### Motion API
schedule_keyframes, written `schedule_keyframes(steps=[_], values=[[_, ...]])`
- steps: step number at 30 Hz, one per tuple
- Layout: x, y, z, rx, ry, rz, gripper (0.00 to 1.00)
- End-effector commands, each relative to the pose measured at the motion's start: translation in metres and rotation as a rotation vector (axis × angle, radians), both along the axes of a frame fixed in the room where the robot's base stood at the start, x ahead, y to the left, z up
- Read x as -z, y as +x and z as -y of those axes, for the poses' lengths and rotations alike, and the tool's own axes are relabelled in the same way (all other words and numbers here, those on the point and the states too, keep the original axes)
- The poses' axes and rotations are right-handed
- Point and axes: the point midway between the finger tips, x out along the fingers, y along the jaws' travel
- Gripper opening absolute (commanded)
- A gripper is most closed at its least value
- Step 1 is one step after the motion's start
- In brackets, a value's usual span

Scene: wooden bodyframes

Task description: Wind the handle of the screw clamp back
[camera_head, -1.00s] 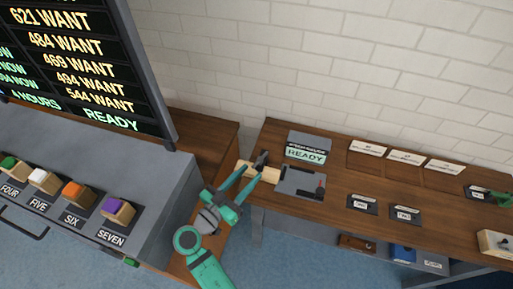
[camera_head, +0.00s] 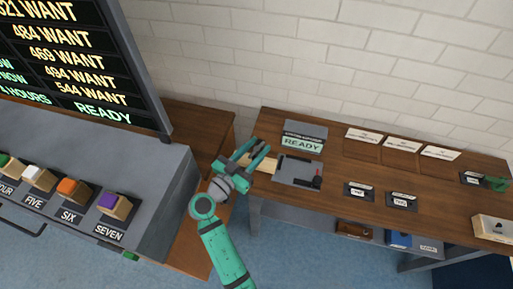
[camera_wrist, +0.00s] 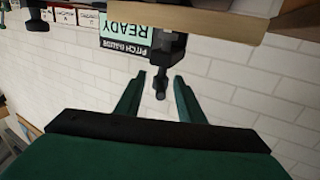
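The screw clamp (camera_wrist: 172,45) shows in the wrist view as a dark metal body hanging by a pale wooden piece (camera_wrist: 150,20), with a short dark handle (camera_wrist: 160,90) pointing at my gripper. My gripper (camera_wrist: 161,82) is open, with one finger on each side of the handle; both fingers look apart from it. In the head view my gripper (camera_head: 262,153) is over the left end of the workbench, by the wooden piece (camera_head: 263,166). There the fingers largely hide the clamp.
A pitch gauge sign reading READY (camera_head: 302,143) and a grey metal fixture (camera_head: 298,172) stand just right of my gripper on the workbench (camera_head: 335,180). A grey console (camera_head: 130,165) with coloured blocks and a large display board stands at left. A brick wall is behind.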

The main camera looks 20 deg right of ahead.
Motion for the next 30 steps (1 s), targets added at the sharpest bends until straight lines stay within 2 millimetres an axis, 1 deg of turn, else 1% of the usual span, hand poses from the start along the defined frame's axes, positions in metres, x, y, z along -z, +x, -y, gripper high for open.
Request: schedule_keyframes(steps=[2, 3, 5, 6, 7, 14, 20, 26, 30], values=[[-0.0001, -0.0001, -0.0001, 0.0, 0.0, 0.0, 0.35], [-0.0001, -0.0001, -0.0001, 0.0, 0.0, 0.0, 0.3], [-0.0001, -0.0001, -0.0002, 0.0, 0.0, 0.0, 0.16], [-0.0001, -0.0001, -0.0002, 0.0, 0.0, 0.0, 0.06], [-0.0001, -0.0001, -0.0002, 0.0, 0.0, 0.0, 0.0], [-0.0003, -0.0003, -0.0001, -0.006, -0.001, 0.001, 0.0], [-0.0003, -0.0012, 0.0011, -0.058, -0.002, 0.0, 0.0], [-0.0001, -0.0024, 0.0022, -0.183, -0.002, 0.0, 0.0], [-0.0001, -0.0026, 0.0024, -0.305, -0.001, 0.0, 0.0]])
